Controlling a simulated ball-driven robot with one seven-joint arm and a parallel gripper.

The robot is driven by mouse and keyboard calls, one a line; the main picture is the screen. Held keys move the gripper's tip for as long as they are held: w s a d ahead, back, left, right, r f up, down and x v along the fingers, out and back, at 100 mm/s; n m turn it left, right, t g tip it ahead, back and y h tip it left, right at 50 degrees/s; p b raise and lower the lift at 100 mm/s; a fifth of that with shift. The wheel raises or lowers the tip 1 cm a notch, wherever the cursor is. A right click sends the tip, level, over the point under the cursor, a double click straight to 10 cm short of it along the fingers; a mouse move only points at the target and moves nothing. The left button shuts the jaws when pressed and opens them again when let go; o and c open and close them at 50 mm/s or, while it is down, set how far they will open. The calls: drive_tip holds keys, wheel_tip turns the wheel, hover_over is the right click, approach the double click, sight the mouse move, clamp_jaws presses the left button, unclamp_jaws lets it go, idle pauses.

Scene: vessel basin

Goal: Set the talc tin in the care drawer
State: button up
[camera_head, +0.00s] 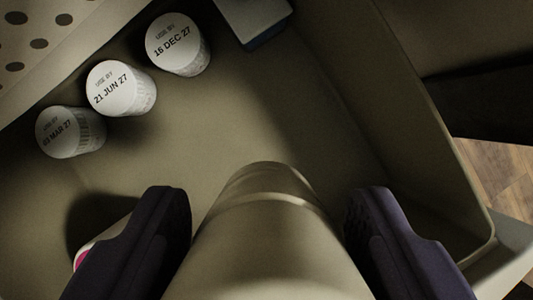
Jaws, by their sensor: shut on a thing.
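A beige cylindrical tin (265,245) with a raised ring near its rounded end is between the two dark fingers of my gripper (267,215). I take it for the talc tin; no label shows on it. My gripper is shut on it, and the tin's near end runs out of the bottom of the picture. Tin and fingers are over an olive-beige drawer (265,120). I cannot tell whether the tin touches the drawer floor.
Three white round containers with date lids (122,88) stand along the drawer's left side. A pale box (250,15) sits at the far end. A pink-and-white thing (82,258) is partly hidden by the left finger. The drawer's middle is clear. Its right wall (425,110) rises beside wood flooring.

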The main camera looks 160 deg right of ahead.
wheel_tip(320, 180, down, 16)
drive_tip(key=b, duration=0.6)
drive_tip(key=shift+f, duration=0.25)
drive_tip(key=shift+f, duration=0.25)
drive_tip(key=o, duration=1.2)
drive_tip(key=shift+r, duration=0.1)
drive_tip(key=shift+r, duration=0.4)
drive_tip(key=p+v, duration=0.4)
drive_tip(key=v, duration=0.7)
drive_tip(key=shift+s+r+p, duration=0.2)
drive_tip(key=shift+s+p, duration=0.05)
drive_tip(key=shift+p, duration=0.15)
